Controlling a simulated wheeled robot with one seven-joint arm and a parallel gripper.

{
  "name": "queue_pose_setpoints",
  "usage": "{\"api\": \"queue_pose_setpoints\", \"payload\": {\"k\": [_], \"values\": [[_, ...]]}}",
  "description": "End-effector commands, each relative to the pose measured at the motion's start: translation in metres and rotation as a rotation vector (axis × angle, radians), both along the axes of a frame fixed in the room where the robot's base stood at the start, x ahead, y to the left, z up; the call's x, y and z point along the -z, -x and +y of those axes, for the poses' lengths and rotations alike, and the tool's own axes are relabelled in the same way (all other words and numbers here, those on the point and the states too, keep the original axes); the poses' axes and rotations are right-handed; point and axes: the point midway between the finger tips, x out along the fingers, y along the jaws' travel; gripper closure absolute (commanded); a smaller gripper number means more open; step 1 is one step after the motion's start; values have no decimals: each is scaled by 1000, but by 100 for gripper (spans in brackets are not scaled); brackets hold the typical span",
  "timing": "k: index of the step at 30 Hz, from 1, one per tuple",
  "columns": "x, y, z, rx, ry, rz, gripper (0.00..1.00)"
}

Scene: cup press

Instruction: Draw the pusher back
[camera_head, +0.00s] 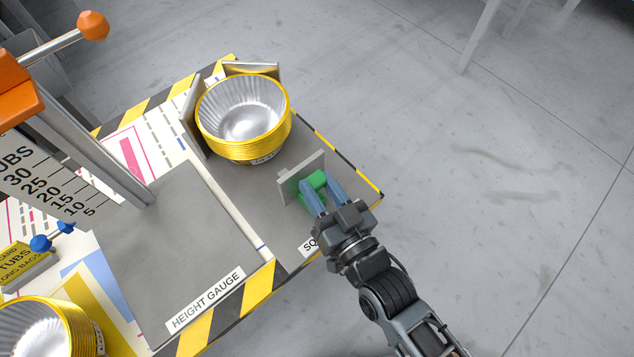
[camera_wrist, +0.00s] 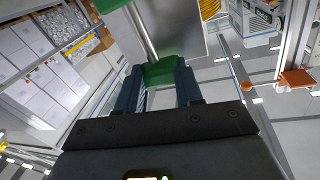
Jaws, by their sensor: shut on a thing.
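The pusher (camera_head: 300,177) is an upright grey plate with a green handle (camera_head: 313,183) on its near side, at the right part of the table. My gripper (camera_head: 322,191) is shut on the green handle, with one blue finger on each side. The wrist view shows the green handle (camera_wrist: 160,72) between my fingers, with a metal rod running to the grey plate (camera_wrist: 172,28). A stack of silver tubs with yellow rims (camera_head: 243,115) stands beyond the plate, apart from it, near two upright grey walls (camera_head: 252,70) at the back corner.
A height gauge board (camera_head: 185,260) lies to the left, with a post and an orange-knobbed lever (camera_head: 93,25) above it. Another stack of tubs (camera_head: 45,330) stands at the bottom left. Striped edging (camera_head: 340,160) bounds the table; open floor lies to the right.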

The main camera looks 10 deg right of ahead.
Motion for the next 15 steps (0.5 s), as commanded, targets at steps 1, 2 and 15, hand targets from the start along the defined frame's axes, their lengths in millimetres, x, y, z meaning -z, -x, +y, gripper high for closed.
{"api": "queue_pose_setpoints", "payload": {"k": [1,2,15], "values": [[2,2,-2,1,2,4,64],[2,2,-2,1,2,4,61],[1,1,-1,2,1,2,40]]}}
